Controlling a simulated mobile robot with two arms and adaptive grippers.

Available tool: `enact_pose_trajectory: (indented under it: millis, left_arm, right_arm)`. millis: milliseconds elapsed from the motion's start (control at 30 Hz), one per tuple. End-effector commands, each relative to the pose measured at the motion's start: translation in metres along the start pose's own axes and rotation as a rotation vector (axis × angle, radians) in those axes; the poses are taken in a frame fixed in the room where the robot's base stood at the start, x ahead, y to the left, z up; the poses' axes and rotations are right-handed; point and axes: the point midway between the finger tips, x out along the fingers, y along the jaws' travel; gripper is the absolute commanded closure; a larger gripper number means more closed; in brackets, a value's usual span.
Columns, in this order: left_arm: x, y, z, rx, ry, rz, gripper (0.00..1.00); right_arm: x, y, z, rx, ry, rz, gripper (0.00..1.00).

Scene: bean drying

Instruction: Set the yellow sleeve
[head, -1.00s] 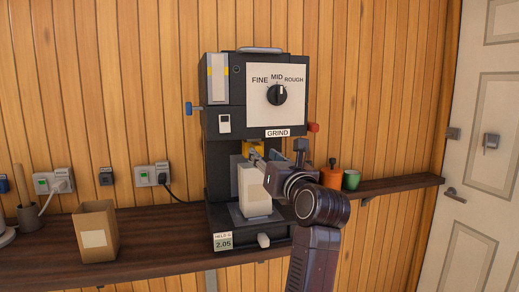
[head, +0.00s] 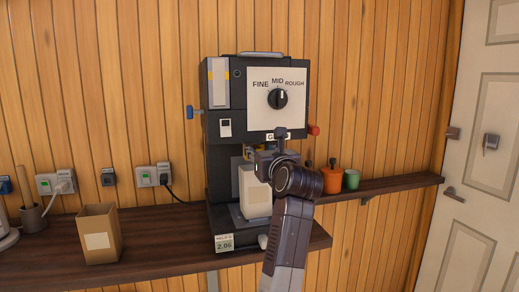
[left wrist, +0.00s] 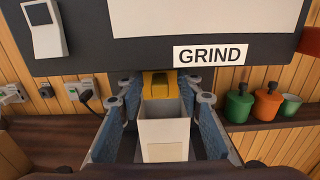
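The yellow sleeve (left wrist: 160,85) sits under the front of the black grinder (head: 240,187), just below the GRIND label in the left wrist view. My left gripper (left wrist: 160,95) is open in the left wrist view, with one blue-padded finger on each side of the sleeve and bag. Gaps show between the fingers and the sleeve. In the head view my left gripper (head: 258,158) partly hides this spot. My right gripper is not in view.
A cardboard box (head: 99,240) stands on the dark shelf (head: 160,240) at left. An orange pot (head: 331,182) and a green cup (head: 351,179) stand to the right. The grinder has a red knob (head: 313,130) and a dial (head: 278,98). Plugged sockets line the wall.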

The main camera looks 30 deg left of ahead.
Motion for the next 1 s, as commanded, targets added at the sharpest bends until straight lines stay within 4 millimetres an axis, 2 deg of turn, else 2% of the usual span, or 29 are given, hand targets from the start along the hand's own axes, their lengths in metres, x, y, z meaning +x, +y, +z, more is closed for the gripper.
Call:
enact_pose_trajectory:
  millis: [67, 367, 733, 867, 1000]
  left_arm:
    - [0.0, 0.0, 0.0, 0.0, 0.0, 0.0, 0.67]
    - [0.0, 0.0, 0.0, 0.001, -0.001, 0.001, 1.0]
    - [0.0, 0.0, -0.002, 0.001, 0.0, 0.0, 1.0]
    - [0.0, 0.0, -0.017, 0.001, 0.001, 0.001, 1.0]
    - [-0.001, 0.0, -0.04, 0.0, 0.001, 0.0, 1.0]
  right_arm:
    - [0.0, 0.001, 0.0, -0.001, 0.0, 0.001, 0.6]
    - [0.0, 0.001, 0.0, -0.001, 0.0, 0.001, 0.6]
    - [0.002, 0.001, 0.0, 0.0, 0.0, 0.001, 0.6]
    - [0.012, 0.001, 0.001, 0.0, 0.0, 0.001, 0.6]
    - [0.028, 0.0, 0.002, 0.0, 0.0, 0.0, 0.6]
